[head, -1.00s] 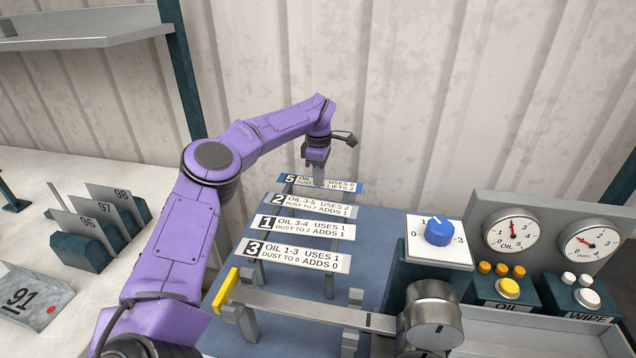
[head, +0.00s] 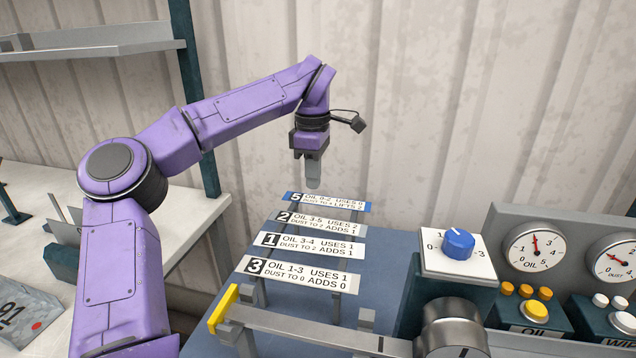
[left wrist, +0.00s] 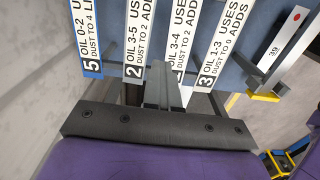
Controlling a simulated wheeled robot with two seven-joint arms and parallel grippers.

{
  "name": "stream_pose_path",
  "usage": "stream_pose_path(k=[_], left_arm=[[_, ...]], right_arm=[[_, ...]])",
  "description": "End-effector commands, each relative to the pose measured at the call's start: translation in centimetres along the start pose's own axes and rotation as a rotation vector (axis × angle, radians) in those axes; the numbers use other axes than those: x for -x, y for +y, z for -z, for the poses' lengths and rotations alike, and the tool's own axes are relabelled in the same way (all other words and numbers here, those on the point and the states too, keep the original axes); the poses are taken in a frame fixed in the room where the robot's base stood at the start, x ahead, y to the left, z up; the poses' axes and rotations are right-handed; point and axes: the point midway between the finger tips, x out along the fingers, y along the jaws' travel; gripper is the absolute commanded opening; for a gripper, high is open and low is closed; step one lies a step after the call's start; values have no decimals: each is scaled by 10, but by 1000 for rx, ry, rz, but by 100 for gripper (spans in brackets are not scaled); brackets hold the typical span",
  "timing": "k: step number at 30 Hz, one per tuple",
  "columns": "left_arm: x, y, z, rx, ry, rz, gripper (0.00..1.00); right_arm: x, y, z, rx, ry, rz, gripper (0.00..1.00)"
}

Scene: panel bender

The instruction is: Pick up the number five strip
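The number five strip (head: 336,202), white with blue ends, lies at the back of a row of numbered strips on the rack; it also shows at the far left in the left wrist view (left wrist: 90,38). My left gripper (head: 313,184) points down above and behind that strip in the head view, apart from it. Its fingers (left wrist: 163,85) look closed together with nothing between them. In the left wrist view they overlap the area between strips two and one. My right gripper is not in view.
Strips two (head: 320,223), one (head: 310,245) and three (head: 305,275) lie in front of strip five. A blue knob (head: 458,242), oil gauge (head: 535,250) and buttons stand at the right. A corrugated wall rises behind.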

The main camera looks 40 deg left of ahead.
Motion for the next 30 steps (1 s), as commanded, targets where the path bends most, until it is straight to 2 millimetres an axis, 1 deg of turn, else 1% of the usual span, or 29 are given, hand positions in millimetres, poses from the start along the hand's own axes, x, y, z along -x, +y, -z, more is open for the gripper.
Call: stream_pose_path(k=[3, 10, 11, 12, 14, 15, 17, 18, 26, 29, 30], left_arm=[[2, -6, 0, 0, 0, -1, 0], [3, -6, 0, 0, 1, 0, 0], [3, -6, -1, 0, 1, 0, 7], [3, -6, -1, -1, 0, 0, 20], [3, -6, -1, -1, 0, 0, 40], [3, -6, -1, -1, 0, 0, 53], [3, -6, -1, -1, 0, 0, 72], [3, -6, -1, -1, 0, 0, 80], [4, -6, -1, -1, 1, -1, 80], [13, -6, -1, 1, 2, -2, 80], [21, -6, -1, 0, 2, -3, 80]], right_arm=[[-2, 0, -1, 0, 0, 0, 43], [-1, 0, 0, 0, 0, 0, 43], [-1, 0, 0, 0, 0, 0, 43], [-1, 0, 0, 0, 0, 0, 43], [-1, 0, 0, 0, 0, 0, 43], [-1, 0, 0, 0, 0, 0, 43], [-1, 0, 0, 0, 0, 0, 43], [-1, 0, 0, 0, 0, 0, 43], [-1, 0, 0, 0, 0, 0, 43], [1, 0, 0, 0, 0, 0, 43], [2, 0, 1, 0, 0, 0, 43]])
